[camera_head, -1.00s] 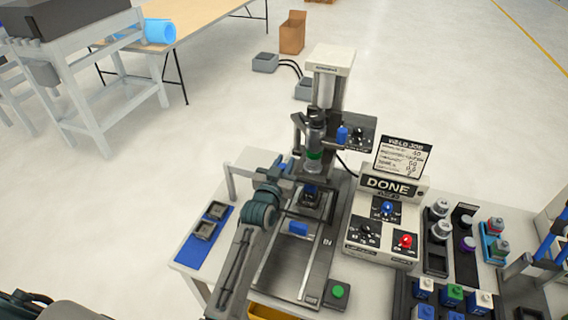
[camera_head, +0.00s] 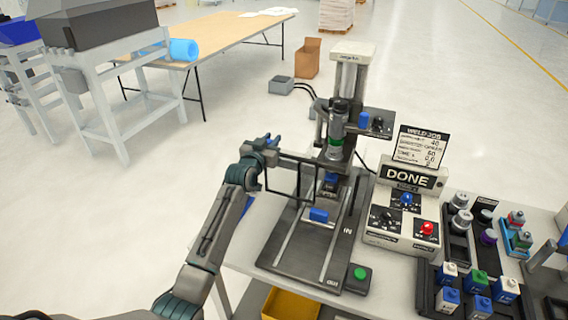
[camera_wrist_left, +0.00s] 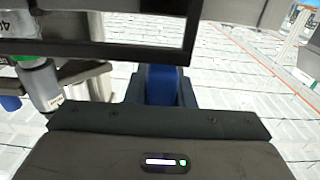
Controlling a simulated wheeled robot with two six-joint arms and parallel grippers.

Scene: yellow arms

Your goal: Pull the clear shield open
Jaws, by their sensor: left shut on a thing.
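The clear shield (camera_head: 291,198) is a see-through pane in a thin black frame at the left of the welding press (camera_head: 347,110). It stands out to the left of the press head, and a gap shows between it and the blue block (camera_head: 318,215) on the press bed. My left gripper (camera_head: 268,146) is shut on the shield at its upper left edge. In the left wrist view the shield's black frame (camera_wrist_left: 100,50) crosses the top, close in front of the fingers. The exact grip contact is hidden. My right gripper is not in view.
A control box (camera_head: 405,205) with a DONE sign stands right of the press. A green button (camera_head: 360,273) sits at the bed's front right. Trays of small coloured parts (camera_head: 470,290) fill the table's right. A yellow bin (camera_head: 290,305) is below the front edge. Open floor lies left.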

